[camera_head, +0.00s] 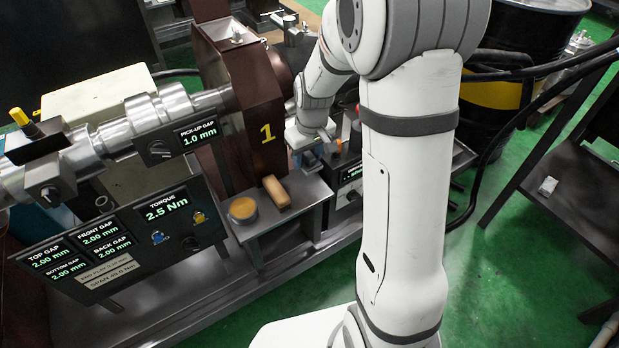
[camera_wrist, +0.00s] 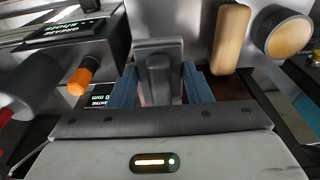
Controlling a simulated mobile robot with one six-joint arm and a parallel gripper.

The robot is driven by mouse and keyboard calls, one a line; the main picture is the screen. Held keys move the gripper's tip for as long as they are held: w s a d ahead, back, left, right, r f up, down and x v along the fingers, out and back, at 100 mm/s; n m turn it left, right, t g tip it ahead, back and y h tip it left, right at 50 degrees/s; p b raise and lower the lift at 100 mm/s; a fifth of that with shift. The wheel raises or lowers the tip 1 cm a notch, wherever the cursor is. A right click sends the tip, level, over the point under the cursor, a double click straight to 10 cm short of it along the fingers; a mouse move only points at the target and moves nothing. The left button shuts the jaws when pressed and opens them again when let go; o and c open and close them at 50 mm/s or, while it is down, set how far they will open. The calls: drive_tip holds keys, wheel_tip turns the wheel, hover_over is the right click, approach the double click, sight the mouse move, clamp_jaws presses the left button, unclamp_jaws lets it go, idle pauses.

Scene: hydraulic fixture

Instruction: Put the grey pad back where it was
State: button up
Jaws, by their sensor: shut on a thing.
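My gripper (camera_wrist: 160,85) is shut on a grey piece that looks like the grey pad (camera_wrist: 158,65). In the wrist view its blue-grey fingers stand on either side of the pad's narrower grip part, with the wider flat part beyond. In the head view my gripper (camera_head: 310,138) is right of the brown housing (camera_head: 268,135) marked 1, above the back of the small shelf. The pad cannot be told clearly there. Whether it touches the surface below cannot be told.
A wooden block (camera_head: 275,192) and a round tin (camera_head: 243,209) sit on the small grey shelf (camera_head: 290,222). An orange-tipped part (camera_wrist: 83,75) is close left of my gripper in the wrist view. A display panel (camera_head: 110,250) stands front left.

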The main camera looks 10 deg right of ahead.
sight(307, 183)
drive_tip(key=shift+f+b, duration=0.5)
drive_tip(key=shift+f, duration=3.35)
drive_tip(key=shift+f, duration=0.1)
drive_tip(key=o, duration=1)
drive_tip(key=shift+o, duration=0.2)
